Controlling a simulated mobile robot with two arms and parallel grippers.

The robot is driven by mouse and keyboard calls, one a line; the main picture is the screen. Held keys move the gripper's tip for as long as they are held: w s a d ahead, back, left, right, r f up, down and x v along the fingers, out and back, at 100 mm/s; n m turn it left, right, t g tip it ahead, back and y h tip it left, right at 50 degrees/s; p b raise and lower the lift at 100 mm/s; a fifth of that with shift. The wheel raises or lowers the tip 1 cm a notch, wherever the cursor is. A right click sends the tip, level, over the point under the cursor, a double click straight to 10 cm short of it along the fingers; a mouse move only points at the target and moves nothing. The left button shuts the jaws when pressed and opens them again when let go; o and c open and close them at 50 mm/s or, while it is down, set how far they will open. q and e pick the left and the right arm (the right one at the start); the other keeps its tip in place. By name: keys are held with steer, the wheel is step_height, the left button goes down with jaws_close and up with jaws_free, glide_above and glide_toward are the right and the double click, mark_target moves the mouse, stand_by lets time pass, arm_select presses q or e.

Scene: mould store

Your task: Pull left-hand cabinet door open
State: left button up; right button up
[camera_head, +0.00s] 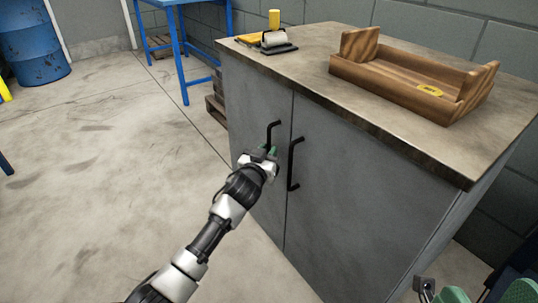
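The grey cabinet's left-hand door (252,108) appears closed, flush with the right-hand door (350,200). Its black bar handle (270,130) stands near the seam between the doors. My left gripper (268,152) is at the lower part of this handle, with its green fingertips on or right beside the bar. The handle's lower end is hidden by the gripper, and I cannot tell whether the fingers are closed on it. My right gripper (486,292) is partly in view at the bottom right corner, its green-padded fingers apart and nothing seen between them.
The right-hand door has its own black handle (293,164) close by. On the cabinet top (310,62) are a wooden tray (395,82) and a roller-like tool (274,40). A blue table (182,55) and blue drum (33,40) stand behind. The floor at left is clear.

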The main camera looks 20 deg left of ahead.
arm_select(q)
steer(key=shift+w, duration=0.5)
jaws_close()
steer(key=shift+s, duration=0.15)
